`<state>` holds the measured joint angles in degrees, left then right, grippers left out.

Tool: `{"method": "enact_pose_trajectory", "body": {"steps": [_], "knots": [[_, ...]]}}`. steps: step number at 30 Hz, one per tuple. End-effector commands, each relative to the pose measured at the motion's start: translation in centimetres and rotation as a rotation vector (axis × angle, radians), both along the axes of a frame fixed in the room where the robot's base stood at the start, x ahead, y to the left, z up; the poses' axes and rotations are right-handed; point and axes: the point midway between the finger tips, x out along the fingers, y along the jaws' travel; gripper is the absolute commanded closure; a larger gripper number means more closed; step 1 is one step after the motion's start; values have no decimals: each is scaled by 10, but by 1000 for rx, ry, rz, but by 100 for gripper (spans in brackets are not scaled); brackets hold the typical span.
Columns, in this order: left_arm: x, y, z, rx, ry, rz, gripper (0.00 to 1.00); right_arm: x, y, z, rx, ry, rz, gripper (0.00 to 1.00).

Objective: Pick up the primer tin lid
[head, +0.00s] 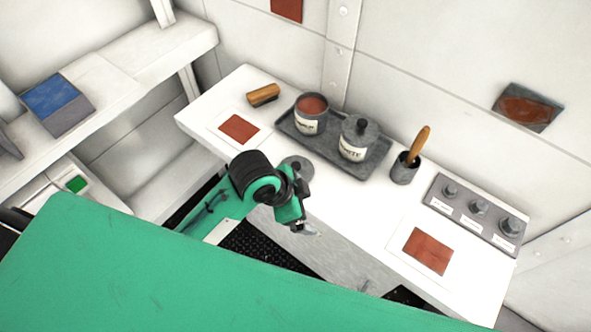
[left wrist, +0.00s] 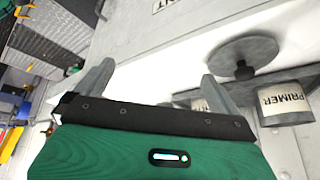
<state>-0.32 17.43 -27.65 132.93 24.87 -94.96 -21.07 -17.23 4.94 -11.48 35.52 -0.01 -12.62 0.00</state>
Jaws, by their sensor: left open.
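The primer tin lid (head: 292,163) is a round grey disc lying on the white bench in front of the tray, partly hidden by my left arm in the head view. In the left wrist view the lid (left wrist: 225,52) shows a dark central knob and lies right of centre, beyond the right finger. The primer tin (head: 309,121) stands open on the tray with red-brown contents; its label shows in the left wrist view (left wrist: 285,103). My left gripper (head: 311,230) is open and empty, near the bench's front edge and apart from the lid.
A grey tray (head: 375,160) also holds a lidded tin (head: 355,140). A shelf (head: 120,78) stands at left.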

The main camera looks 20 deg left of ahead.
Motion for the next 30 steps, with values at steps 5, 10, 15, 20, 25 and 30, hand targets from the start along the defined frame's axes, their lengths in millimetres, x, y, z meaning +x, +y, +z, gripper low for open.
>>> {"method": "enact_pose_trajectory", "body": {"steps": [5,10,15,20,25,30], "knots": [[20,-19,19,60,-57,-252,0,0,10,0,11,0,-3,57],[35,-27,33,138,-92,-485,0,0,12,0,13,1,-4,57],[50,-24,46,231,-105,-692,0,0,11,0,12,0,-4,57],[65,-12,60,325,-97,-866,0,0,8,0,9,0,-3,57],[82,10,77,422,-66,-1018,0,0,3,0,3,0,-2,57],[97,34,96,494,-23,-1129,0,0,1,0,1,-1,-1,57]]}}
